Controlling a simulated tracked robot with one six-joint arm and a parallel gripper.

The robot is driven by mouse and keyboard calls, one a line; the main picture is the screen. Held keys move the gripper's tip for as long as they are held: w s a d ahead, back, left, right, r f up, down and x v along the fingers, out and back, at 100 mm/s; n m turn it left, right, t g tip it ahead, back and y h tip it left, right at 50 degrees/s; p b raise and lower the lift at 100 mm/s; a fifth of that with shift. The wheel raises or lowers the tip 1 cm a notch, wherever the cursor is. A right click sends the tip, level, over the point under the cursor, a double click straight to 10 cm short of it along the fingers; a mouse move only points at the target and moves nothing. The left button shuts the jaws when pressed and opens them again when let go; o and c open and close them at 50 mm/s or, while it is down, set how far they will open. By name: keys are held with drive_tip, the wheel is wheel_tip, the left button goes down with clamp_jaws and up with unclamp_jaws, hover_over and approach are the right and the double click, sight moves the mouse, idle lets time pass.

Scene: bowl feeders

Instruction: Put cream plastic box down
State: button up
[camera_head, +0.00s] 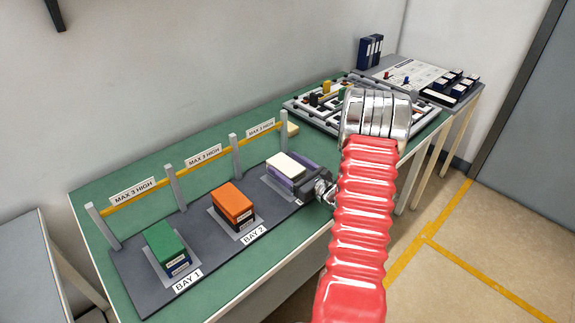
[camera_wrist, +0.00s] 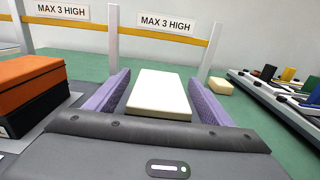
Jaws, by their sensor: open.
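The cream plastic box (camera_head: 284,164) is in the rightmost bay of the dark rack board (camera_head: 188,243). In the wrist view the cream box (camera_wrist: 160,92) lies flat between my two purple finger pads. My gripper (camera_wrist: 159,78) is open around it, with a narrow gap on each side. In the head view my gripper (camera_head: 292,171) reaches in from the right, and its near finger covers the box's lower side. I cannot tell what lies directly under the box.
An orange-topped stack (camera_head: 234,203) stands in Bay 2, left of my gripper, and a green-topped stack (camera_head: 165,248) in Bay 1. Posts and a yellow rail (camera_head: 205,163) run behind. Another cream block (camera_wrist: 221,86) lies behind on the green table, near a parts board (camera_head: 320,108).

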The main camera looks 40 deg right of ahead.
drive_tip(key=s, duration=1.1)
drive_tip(key=shift+s+d, duration=0.15)
drive_tip(key=shift+s, duration=0.1)
drive_tip(key=shift+r, duration=0.1)
drive_tip(key=w+a+r+n+g+y, duration=0.1)
drive_tip(key=a+r+n+g+y, duration=0.2)
drive_tip(key=a, duration=0.5)
drive_tip(key=w+a+r+n+g+y, duration=0.1)
drive_tip(key=a+r+n+g+y, duration=0.15)
drive_tip(key=a+n, duration=0.45)
drive_tip(key=w+a+r+n+g+y, duration=0.1)
drive_tip(key=a+r+n+g+y, duration=0.2)
drive_tip(key=a, duration=0.6)
drive_tip(key=s+a+r+n+g+h, duration=0.3)
drive_tip(key=s+a+n+g, duration=0.4)
drive_tip(key=s+a+n, duration=0.65)
wheel_tip(320, 180, up, 7)
drive_tip(key=s+n+t+h, duration=0.2)
drive_tip(key=n+h, duration=0.4)
drive_tip(key=n, duration=0.3)
drive_tip(key=shift+d+t, duration=0.25)
drive_tip(key=shift+t, duration=0.3)
